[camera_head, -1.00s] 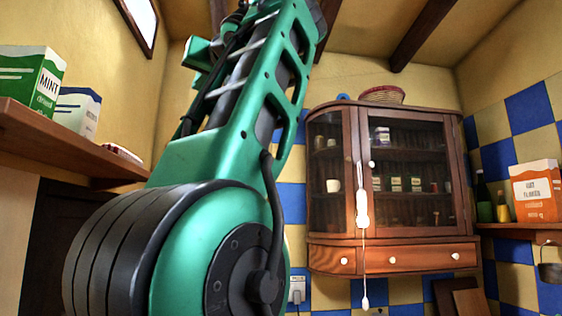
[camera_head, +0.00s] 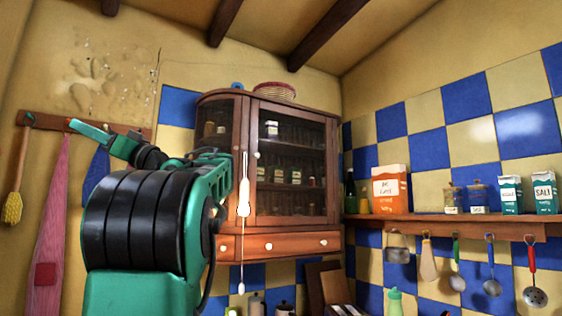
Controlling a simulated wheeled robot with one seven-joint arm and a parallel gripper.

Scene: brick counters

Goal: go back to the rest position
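My green and black arm (camera_head: 150,225) fills the lower left of the head view, its big black ribbed joint closest to the camera. A thin green end piece (camera_head: 92,132) sticks out to the left beyond a dark wrist part. It looks like my gripper, seen from the side and small. I cannot tell whether its fingers are apart or together. I see nothing held there. The arm overlaps the left part of the wooden cabinet (camera_head: 291,245).
A wall shelf (camera_head: 470,226) on the right holds an orange box (camera_head: 391,190), jars and tins, with utensils hanging below. A peg rail (camera_head: 60,122) on the left carries a pink cloth (camera_head: 52,200) and a yellow brush (camera_head: 12,207). Dark beams cross the ceiling.

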